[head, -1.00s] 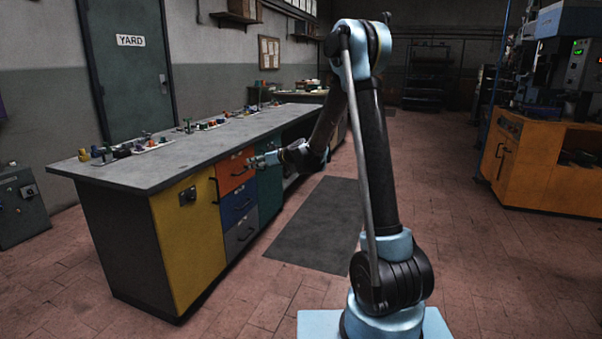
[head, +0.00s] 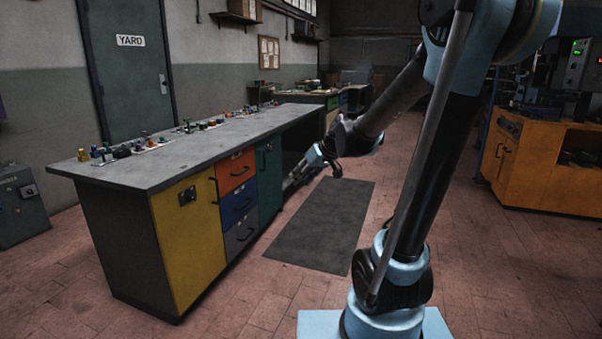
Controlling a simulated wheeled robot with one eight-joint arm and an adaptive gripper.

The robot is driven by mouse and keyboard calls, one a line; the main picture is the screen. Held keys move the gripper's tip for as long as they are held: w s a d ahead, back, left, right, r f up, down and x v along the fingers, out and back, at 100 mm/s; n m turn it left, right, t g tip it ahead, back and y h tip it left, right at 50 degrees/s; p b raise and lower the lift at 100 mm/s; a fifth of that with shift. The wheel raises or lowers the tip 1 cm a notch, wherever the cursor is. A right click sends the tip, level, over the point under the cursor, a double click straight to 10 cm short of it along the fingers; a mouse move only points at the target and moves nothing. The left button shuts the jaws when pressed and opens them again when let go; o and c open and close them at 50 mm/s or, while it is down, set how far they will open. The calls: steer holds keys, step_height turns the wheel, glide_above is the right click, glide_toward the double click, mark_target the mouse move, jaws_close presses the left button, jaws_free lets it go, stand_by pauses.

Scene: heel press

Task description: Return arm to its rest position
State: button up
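My gripper (head: 291,182) is in the head view, at the end of my arm, beside the front of the long workbench (head: 215,146). It points down and to the left, near the dark green cabinet door (head: 269,172) and the opening to its right. It looks apart from the drawers, and I see no object in it. Its fingers are too small and dark to tell whether they are open or shut. The upper part of my arm leans to the right and runs partly out of the top of the view.
A dark mat (head: 318,225) lies on the tiled floor in front of the workbench. Orange (head: 237,172), blue (head: 237,203) and grey (head: 241,232) drawers look closed, as does the yellow door (head: 190,240). An orange cabinet (head: 535,165) stands at the right. Floor around the mat is clear.

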steer(key=s+d+f+m+g+h, duration=0.1)
steer(key=s+d+f+m+h, duration=0.1)
steer(key=s+d, duration=0.4)
steer(key=s+d+f+m+g+h, duration=0.1)
steer(key=s+d+f, duration=0.4)
steer(key=s, duration=0.7)
steer(key=s+d+f+m+g+h, duration=0.1)
steer(key=s+d+f+m+h, duration=0.2)
steer(key=s+d, duration=0.4)
steer(key=shift+s+d+f, duration=0.3)
steer(key=shift+s+f, duration=0.05)
steer(key=shift+s, duration=0.55)
steer(key=shift+w+a+f, duration=0.1)
steer(key=shift+w+f, duration=0.1)
steer(key=shift+w, duration=0.3)
